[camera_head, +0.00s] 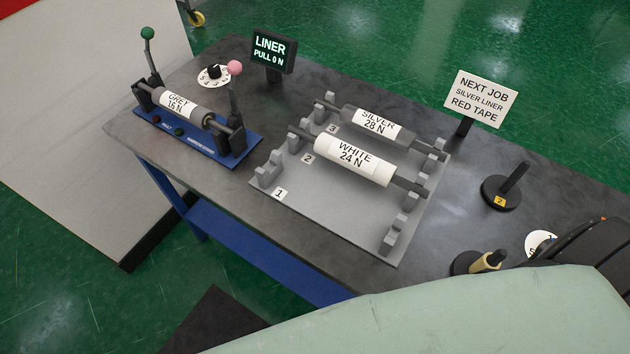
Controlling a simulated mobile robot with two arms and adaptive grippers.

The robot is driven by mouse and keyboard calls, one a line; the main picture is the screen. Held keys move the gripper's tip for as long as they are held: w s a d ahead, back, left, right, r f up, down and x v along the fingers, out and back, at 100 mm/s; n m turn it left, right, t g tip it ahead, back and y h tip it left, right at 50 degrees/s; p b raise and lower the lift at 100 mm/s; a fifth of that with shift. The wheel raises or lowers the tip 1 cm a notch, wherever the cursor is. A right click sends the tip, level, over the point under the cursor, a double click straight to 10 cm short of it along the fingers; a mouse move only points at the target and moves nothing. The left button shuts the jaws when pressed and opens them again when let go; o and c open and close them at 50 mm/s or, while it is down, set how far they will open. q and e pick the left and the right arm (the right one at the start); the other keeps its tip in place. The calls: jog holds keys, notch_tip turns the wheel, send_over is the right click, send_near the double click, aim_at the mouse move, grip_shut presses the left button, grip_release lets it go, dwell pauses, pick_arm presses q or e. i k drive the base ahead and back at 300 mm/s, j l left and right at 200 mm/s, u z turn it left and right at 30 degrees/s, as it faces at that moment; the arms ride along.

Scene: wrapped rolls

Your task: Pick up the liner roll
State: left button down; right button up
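A silver liner roll (391,129), labelled SILVER 28 N, lies across the back slot 3 of a grey rack (330,224). A white roll (362,168), labelled WHITE 24 N, lies in front of it across slot 2. Front slot 1 is empty. A grey roll (186,105), labelled GREY 16 N, sits in a blue-based holder (236,146) at the left. Dark shaft ends stick out of the rolls. Neither of my grippers shows in the head view.
A sign (480,98) reads NEXT JOB, SILVER LINER, RED TAPE. A display (273,50) reads LINER PULL 0 N. Posts on round bases (501,193) and a dark curved object stand at the right. A pale green shape covers the lower right.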

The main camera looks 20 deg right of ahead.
aim_at(196, 114)
jog(key=j+z, duration=0.6)
jog(key=z, duration=0.2)
jog(key=i, duration=0.05)
